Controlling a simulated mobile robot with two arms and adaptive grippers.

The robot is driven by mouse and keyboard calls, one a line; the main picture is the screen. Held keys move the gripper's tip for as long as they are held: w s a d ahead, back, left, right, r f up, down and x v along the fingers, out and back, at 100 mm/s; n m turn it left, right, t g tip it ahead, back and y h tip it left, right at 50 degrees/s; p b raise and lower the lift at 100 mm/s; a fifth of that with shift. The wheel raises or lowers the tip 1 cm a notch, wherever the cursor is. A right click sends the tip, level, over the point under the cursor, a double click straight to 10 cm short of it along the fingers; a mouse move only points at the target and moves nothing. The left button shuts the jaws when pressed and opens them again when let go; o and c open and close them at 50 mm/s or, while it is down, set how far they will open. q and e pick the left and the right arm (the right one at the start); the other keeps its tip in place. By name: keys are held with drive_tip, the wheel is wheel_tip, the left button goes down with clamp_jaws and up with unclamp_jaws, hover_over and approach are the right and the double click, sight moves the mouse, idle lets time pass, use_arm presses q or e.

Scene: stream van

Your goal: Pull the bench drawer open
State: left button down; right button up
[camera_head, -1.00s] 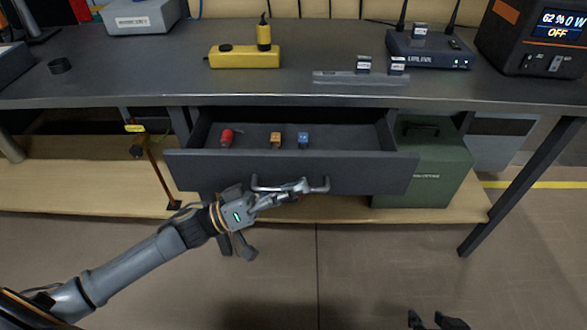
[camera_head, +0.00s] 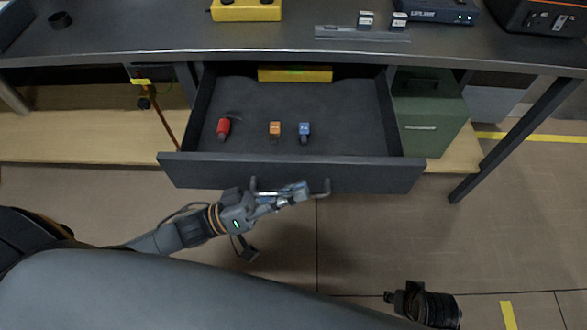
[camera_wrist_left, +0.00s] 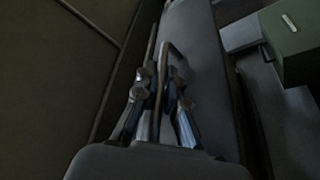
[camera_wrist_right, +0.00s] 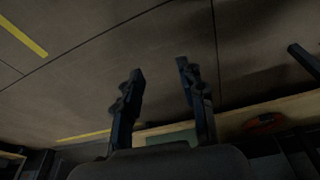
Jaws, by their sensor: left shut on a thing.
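The dark grey bench drawer (camera_head: 390,176) is pulled well out from under the bench top (camera_head: 200,40). Its bar handle (camera_head: 324,188) is on the front panel. My left gripper (camera_head: 290,194) is shut on the handle. In the left wrist view the handle bar (camera_wrist_left: 157,95) runs between the two fingers of the left gripper (camera_wrist_left: 161,92). My right gripper (camera_wrist_right: 160,85) is open and empty over the floor in the right wrist view. Part of my right wrist shows at the bottom right of the head view, its fingers not clear there.
Inside the drawer lie a red item (camera_head: 223,128), an orange item (camera_head: 274,131), a blue item (camera_head: 304,131) and a yellow thing (camera_head: 295,75) at the back. A green case (camera_head: 430,115) stands right of the drawer. Floor before the bench is clear.

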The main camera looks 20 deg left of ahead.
use_arm(q)
drive_tip(key=shift+s+d+p, duration=0.2)
drive_tip(key=shift+s+p, duration=0.05)
drive_tip(key=shift+s, duration=0.4)
drive_tip(key=shift+s+d+p, duration=0.15)
drive_tip(key=shift+s+p, duration=0.05)
drive_tip(key=shift+s, duration=0.4)
use_arm(e)
drive_tip(key=shift+s+f, duration=0.25)
drive_tip(key=shift+f, duration=0.85)
drive_tip(key=shift+s+f, duration=0.2)
drive_tip(key=shift+f, duration=0.9)
use_arm(q)
drive_tip(key=shift+f, duration=0.1)
drive_tip(key=c, duration=1.7)
unclamp_jaws()
drive_tip(key=v, duration=1.2)
drive_tip(key=shift+a, duration=0.1)
use_arm(e)
drive_tip(key=shift+a, duration=0.1)
